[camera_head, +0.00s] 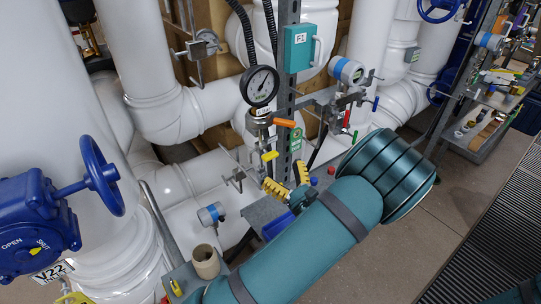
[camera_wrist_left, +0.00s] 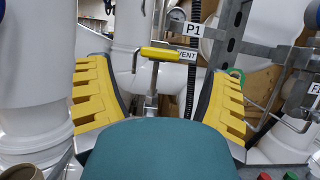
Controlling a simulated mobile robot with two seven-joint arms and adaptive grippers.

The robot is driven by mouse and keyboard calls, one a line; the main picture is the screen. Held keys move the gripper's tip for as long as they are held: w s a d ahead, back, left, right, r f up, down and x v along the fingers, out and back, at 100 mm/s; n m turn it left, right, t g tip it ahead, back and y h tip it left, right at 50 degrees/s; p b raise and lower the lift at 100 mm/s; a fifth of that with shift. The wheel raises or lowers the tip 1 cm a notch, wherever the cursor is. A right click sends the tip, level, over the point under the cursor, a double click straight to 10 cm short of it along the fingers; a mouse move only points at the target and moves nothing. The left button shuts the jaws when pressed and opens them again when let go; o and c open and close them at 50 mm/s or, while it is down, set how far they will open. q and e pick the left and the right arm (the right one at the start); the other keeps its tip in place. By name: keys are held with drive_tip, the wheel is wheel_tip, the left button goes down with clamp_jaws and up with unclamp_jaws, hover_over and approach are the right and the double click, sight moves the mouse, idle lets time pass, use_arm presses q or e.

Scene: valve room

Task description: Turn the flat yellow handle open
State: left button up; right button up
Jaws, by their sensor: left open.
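The flat yellow handle (camera_head: 270,156) sits low on the pipework under the round gauge, a little above my left gripper (camera_head: 288,181). In the left wrist view the yellow handle (camera_wrist_left: 167,54) lies crosswise, beyond and between the two yellow-padded fingers of the left gripper (camera_wrist_left: 166,75). These fingers are spread wide and empty, and I see no contact with the handle. A thin metal stem runs down below the handle, and my teal gripper body hides what is lower. My right gripper is not in view.
A pressure gauge (camera_head: 260,86) and an orange handle (camera_head: 284,122) are above the yellow one. A grey upright post (camera_head: 284,110) stands just right of it. White pipes (camera_head: 165,115) fill the back. A blue handwheel (camera_head: 102,176) is at the left.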

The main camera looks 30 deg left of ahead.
sight(272, 159)
use_arm(q)
drive_tip(key=shift+x, duration=2.8)
drive_tip(key=c, duration=1.2)
